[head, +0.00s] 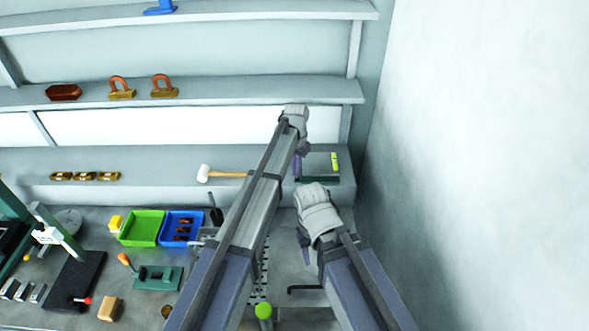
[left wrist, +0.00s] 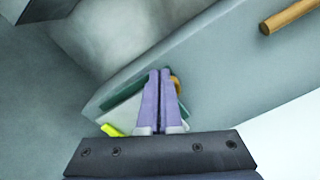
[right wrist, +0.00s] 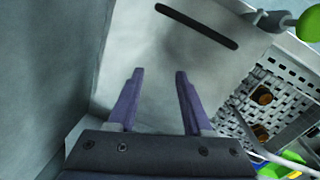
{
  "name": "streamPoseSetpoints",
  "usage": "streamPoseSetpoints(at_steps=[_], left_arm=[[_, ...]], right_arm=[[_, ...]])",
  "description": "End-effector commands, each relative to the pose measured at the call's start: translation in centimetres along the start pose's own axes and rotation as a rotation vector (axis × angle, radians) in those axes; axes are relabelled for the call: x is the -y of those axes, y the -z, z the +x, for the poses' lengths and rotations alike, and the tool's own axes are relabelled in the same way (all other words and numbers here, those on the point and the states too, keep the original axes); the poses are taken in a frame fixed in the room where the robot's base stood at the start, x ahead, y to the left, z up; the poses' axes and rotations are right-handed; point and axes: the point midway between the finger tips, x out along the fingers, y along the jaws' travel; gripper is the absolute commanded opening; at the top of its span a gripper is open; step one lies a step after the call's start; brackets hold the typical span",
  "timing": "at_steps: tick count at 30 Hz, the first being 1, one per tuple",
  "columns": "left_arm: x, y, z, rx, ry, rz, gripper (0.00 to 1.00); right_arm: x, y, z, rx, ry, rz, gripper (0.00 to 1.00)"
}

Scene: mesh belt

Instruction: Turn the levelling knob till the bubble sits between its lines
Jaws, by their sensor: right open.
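The levelling device has a dark green base (head: 320,179) and a yellow-green vial (head: 334,162). It stands at the right end of the ledge. In the left wrist view the vial (left wrist: 112,130) shows left of my fingers; its bubble and lines cannot be made out. An orange-brown knob (left wrist: 176,83) shows beside and partly behind my left gripper (left wrist: 158,72). The left fingers are nearly together; no grip on the knob shows. In the head view this gripper (head: 298,165) is at the device's left side. My right gripper (right wrist: 158,72) is open and empty, over the bench.
A white-headed mallet (head: 205,173) lies on the ledge left of my left arm. Green (head: 143,227) and blue (head: 182,229) bins stand on the bench. A wall (head: 480,150) bounds the right.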

Motion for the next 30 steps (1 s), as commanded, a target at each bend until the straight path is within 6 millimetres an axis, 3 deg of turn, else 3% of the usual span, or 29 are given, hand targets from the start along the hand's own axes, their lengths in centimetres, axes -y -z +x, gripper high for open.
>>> streamPoseSetpoints(at_steps=[23, 30], left_arm=[[-0.4, -0.5, 0.0, -0.004, 0.000, 0.001, 0.00], [-0.3, -0.6, -1.5, -0.002, 0.000, 0.001, 0.00]], right_arm=[[0.0, 0.0, 0.0, 0.000, 0.000, 0.000, 0.50], [-0.1, -0.1, -1.5, 0.000, 0.000, 0.000, 0.50]])
